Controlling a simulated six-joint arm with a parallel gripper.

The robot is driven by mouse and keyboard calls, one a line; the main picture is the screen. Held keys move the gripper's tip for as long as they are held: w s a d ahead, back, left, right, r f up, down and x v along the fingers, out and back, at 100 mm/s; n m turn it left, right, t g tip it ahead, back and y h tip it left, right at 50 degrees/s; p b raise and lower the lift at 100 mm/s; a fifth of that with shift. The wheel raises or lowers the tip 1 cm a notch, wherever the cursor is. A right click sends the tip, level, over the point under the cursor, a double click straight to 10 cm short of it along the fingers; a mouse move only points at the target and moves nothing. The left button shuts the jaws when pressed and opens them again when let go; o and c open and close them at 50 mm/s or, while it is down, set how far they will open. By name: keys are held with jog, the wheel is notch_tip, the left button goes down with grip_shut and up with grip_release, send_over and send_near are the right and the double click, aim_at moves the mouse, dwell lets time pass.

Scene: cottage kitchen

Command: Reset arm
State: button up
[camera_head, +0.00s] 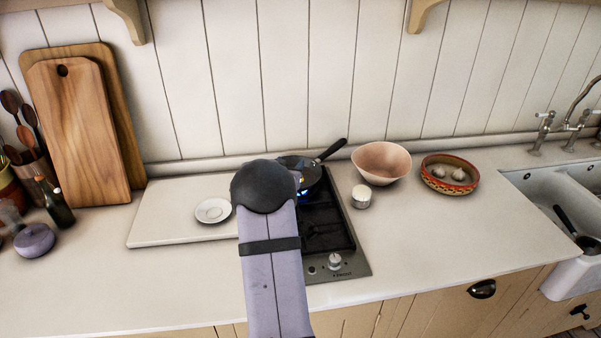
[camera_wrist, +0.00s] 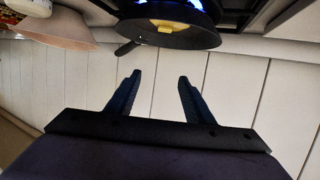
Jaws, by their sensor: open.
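In the wrist view my gripper (camera_wrist: 160,76) is open, with its two dark fingers apart and nothing between them. The white plank wall shows behind the fingers. In the head view my arm's lilac link and dark round joint stand in front of the hob, and the gripper itself is hidden behind them. A dark frying pan (camera_head: 312,172) sits on the back of the hob, its handle pointing up and right. The pan (camera_wrist: 195,42) shows at the top of the wrist view with a yellow piece (camera_wrist: 178,27) in it, apart from the fingers.
Blue flame shows by the pan on the hob (camera_head: 350,263). A pink bowl (camera_head: 382,161), small metal cup (camera_head: 361,197) and patterned dish (camera_head: 449,186) with garlic stand right. A saucer (camera_head: 212,211), white board (camera_head: 165,226), dark bottle (camera_head: 56,208) and lilac pot (camera_head: 34,241) stand left.

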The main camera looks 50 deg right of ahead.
dwell(0.3)
